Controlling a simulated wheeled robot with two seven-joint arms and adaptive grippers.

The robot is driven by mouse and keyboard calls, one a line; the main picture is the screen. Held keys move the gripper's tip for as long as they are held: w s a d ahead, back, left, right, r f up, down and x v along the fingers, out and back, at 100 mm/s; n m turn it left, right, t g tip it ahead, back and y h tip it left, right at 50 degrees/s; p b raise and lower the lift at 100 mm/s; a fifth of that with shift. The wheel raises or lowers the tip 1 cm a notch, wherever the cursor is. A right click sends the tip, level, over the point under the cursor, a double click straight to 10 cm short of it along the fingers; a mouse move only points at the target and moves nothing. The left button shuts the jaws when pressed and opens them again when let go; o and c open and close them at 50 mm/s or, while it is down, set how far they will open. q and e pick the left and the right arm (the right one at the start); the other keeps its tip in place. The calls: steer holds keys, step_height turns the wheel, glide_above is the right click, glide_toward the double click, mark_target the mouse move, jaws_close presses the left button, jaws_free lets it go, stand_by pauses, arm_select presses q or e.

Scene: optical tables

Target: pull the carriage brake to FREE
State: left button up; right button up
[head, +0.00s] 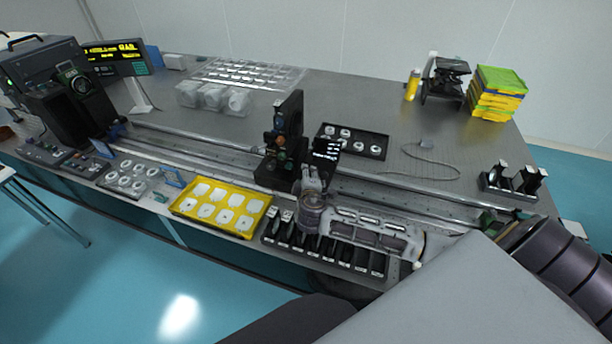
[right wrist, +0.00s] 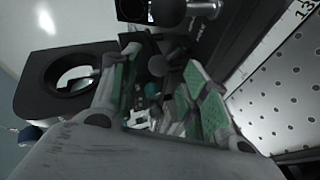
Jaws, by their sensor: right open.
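The black carriage (head: 280,150) stands upright on the long rail in the middle of the table, with small knobs on its side. My right gripper (head: 312,180) is at the carriage's right side, low down near its base. In the right wrist view the green-padded fingers of this gripper (right wrist: 155,90) are apart. My left gripper is not in view.
A yellow tray (head: 246,231) and a row of black holders (head: 290,240) lie in front of the rail. A black tray (head: 377,149) sits behind it. A dark instrument (head: 75,100) stands at the rail's left end. The rail (head: 200,142) left of the carriage looks clear.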

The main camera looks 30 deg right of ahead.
steer(key=v, duration=0.9)
steer(key=shift+s, duration=0.15)
steer(key=shift+a+r, duration=0.1)
steer(key=shift+a, duration=0.15)
